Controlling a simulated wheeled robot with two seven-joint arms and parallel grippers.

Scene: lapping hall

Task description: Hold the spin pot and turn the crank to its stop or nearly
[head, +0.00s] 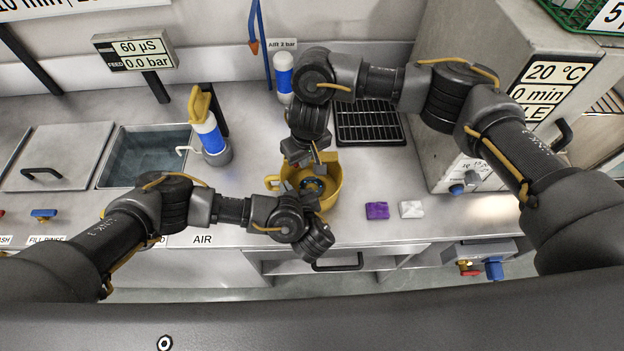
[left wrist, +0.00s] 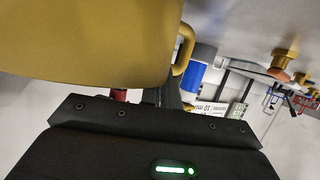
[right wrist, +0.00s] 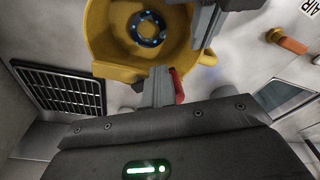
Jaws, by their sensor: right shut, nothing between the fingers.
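The yellow spin pot (head: 332,188) stands near the counter's front edge; a dark ring with blue marks (right wrist: 147,29) lies inside it. One yellow loop handle (head: 272,183) sticks out to the left. My right gripper (head: 318,158) is shut and empty over the pot's back rim. My left gripper (head: 314,212) is close against the pot's near side.
A sink (head: 145,155) and a blue-and-white bottle with a yellow top (head: 208,130) are to the left. A black grate (head: 368,122) lies behind the pot. A purple block (head: 377,210) and a white block (head: 411,209) lie right. A grey cabinet (head: 480,90) stands at the right.

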